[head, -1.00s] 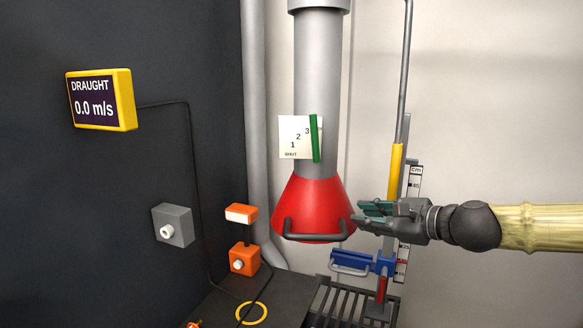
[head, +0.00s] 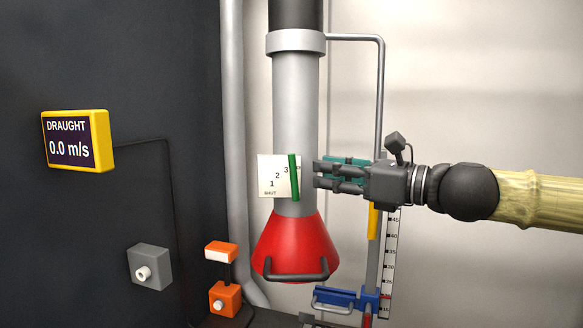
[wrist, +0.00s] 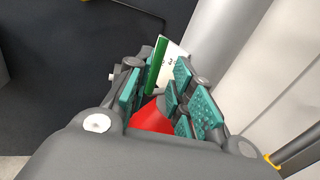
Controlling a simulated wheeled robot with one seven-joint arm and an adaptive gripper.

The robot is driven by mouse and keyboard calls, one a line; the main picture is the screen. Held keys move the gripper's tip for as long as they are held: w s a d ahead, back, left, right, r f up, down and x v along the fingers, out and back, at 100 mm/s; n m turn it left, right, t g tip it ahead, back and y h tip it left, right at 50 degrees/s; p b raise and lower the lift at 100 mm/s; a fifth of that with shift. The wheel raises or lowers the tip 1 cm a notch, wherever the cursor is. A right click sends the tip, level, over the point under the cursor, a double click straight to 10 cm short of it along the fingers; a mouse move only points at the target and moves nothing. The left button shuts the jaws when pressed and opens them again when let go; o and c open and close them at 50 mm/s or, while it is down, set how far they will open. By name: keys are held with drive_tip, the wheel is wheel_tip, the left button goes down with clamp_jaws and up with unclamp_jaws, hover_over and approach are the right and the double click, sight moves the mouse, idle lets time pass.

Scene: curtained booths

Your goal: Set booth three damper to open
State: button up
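The damper's green lever (head: 295,177) stands upright at the right edge of a white scale plate (head: 267,176) on the grey duct. The plate reads SHUT, 1, 2, 3, and the lever is just right of the 3. My gripper (head: 318,176) is just right of the lever at its height, pointing left at it, with a small gap visible. In the wrist view my gripper (wrist: 158,72) has its teal-padded fingers apart, with nothing held. The green lever (wrist: 156,64) and plate (wrist: 174,62) appear beyond and between the fingertips.
A red hood (head: 296,248) with a dark handle hangs below. The yellow draught display (head: 77,141) reads 0.0 m/s. A grey box with a knob (head: 150,267) and orange boxes (head: 224,299) are at lower left. A blue clamp (head: 345,300) and a thin pipe (head: 381,95) stand right of the duct.

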drive_tip(key=p, duration=0.2)
hover_over(293, 199)
drive_tip(key=shift+w, duration=0.35)
idle(0.4)
clamp_jaws()
